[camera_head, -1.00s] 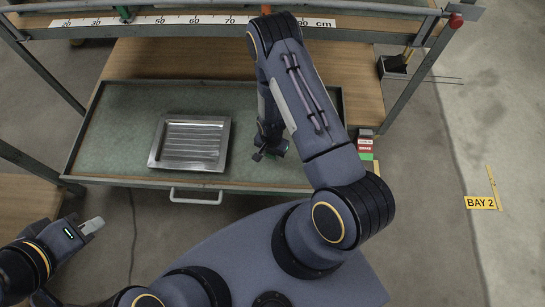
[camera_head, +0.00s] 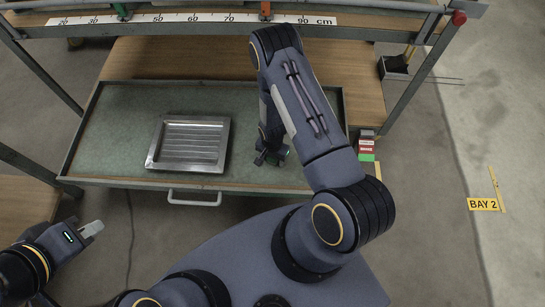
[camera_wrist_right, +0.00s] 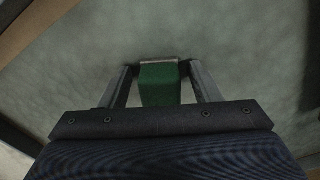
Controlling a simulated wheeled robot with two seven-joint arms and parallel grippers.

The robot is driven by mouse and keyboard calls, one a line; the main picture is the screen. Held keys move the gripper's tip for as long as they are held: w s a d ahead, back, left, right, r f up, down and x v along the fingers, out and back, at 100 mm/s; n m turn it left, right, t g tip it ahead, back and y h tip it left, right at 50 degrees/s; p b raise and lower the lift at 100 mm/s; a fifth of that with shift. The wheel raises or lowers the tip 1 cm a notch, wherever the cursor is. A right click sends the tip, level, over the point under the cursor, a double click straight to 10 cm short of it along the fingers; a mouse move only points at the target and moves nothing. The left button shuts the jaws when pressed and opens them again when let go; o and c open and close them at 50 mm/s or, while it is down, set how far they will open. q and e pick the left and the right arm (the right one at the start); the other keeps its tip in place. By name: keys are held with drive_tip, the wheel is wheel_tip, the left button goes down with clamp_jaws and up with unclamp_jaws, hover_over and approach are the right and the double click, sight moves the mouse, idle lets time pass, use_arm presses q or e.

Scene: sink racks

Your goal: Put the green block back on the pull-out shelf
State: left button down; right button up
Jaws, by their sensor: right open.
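The green block (camera_wrist_right: 160,85) shows in the right wrist view between the two fingers of my right gripper (camera_wrist_right: 160,82), with a grey strip along its far end. My right gripper is open, with a small gap visible at each side of the block. In the head view my right gripper (camera_head: 268,160) is low over the right part of the pull-out shelf (camera_head: 105,130), and the block cannot be made out there. The shelf has a green-grey surface and is drawn out. My left gripper (camera_head: 91,229) is off the shelf at lower left; its jaw opening is unclear.
A metal tray (camera_head: 190,145) lies on the shelf left of my right gripper. The shelf's handle (camera_head: 195,197) is at its front edge. A red and green box (camera_head: 366,145) is just beyond the right edge. A ruler rail (camera_head: 190,18) crosses the rack above.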

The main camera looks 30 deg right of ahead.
drive_tip(key=shift+r, duration=0.1)
drive_tip(key=shift+r+p, duration=0.3)
drive_tip(key=shift+r, duration=0.05)
wheel_tip(320, 180, up, 37)
drive_tip(key=s+a+n+t+y+p, duration=0.1)
drive_tip(key=s+n+t+y+p, duration=0.1)
drive_tip(key=n+t+y+p, duration=0.1)
drive_tip(key=s+a+r+n+t, duration=0.2)
drive_tip(key=s+r+n, duration=0.4)
drive_tip(key=s+r, duration=0.6)
drive_tip(key=s, duration=0.3)
drive_tip(key=shift+r+t+y, duration=0.2)
drive_tip(key=shift+t+y, duration=0.1)
drive_tip(key=shift+y, duration=0.1)
drive_tip(key=shift+a+r+p, duration=0.1)
drive_tip(key=shift+p, duration=0.2)
